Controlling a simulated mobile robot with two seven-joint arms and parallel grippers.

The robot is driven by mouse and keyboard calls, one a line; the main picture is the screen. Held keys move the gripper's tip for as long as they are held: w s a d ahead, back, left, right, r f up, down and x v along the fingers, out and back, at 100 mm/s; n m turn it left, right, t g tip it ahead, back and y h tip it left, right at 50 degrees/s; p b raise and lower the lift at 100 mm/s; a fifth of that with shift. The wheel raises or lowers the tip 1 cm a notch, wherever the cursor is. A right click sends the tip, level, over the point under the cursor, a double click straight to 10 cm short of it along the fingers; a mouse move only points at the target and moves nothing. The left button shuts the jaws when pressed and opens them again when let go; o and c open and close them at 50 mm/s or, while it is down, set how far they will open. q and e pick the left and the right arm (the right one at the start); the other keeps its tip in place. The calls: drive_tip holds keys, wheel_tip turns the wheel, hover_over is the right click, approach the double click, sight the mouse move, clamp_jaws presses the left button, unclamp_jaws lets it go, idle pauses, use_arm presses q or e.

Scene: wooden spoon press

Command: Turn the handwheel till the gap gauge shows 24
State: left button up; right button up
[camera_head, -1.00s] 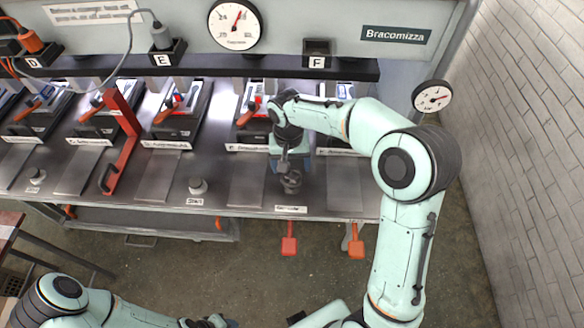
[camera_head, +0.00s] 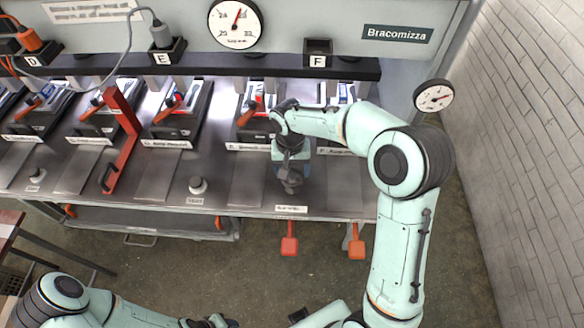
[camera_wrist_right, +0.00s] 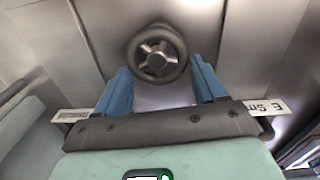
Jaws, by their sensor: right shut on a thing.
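The handwheel (camera_wrist_right: 158,52) is a dark round wheel with a light spoked hub in the right wrist view. It sits between the blue fingers of my right gripper (camera_wrist_right: 163,75), which is shut on it. In the head view my right gripper (camera_head: 289,172) is over the bench front and mostly covers the wheel. The large white gauge (camera_head: 237,24) on the panel has a red needle pointing up and slightly right, seemingly between 24 and 28; the exact reading is too small to tell. My left gripper (camera_head: 215,322) is low at the bottom edge, mostly cut off.
A smaller dial (camera_head: 433,96) stands at the bench's right end. Several press stations with orange handles line the bench. A brick wall (camera_head: 530,150) is at right.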

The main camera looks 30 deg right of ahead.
use_arm(q)
drive_tip(key=shift+s+f, duration=0.1)
drive_tip(key=shift+f, duration=0.05)
use_arm(e)
drive_tip(key=shift+s+d+m+b, duration=0.1)
drive_tip(key=shift+m+b, duration=0.25)
drive_tip(key=shift+m, duration=0.85)
drive_tip(key=m, duration=0.3)
drive_tip(key=shift+s+d+m+b, duration=0.15)
drive_tip(key=shift+d+m+b, duration=0.05)
drive_tip(key=shift+m+b, duration=0.15)
drive_tip(key=m, duration=0.3)
drive_tip(key=shift+s+d+m, duration=0.1)
drive_tip(key=shift+s+m, duration=0.15)
use_arm(q)
drive_tip(key=shift+s+f+b, duration=0.3)
drive_tip(key=shift+s+f, duration=0.5)
drive_tip(key=shift+f, duration=0.35)
use_arm(e)
drive_tip(key=shift+s+m, duration=0.15)
drive_tip(key=shift+m, duration=0.8)
drive_tip(key=shift+s+m, duration=0.1)
drive_tip(key=shift+m, duration=0.85)
drive_tip(key=shift+r, duration=0.1)
drive_tip(key=o, duration=0.7)
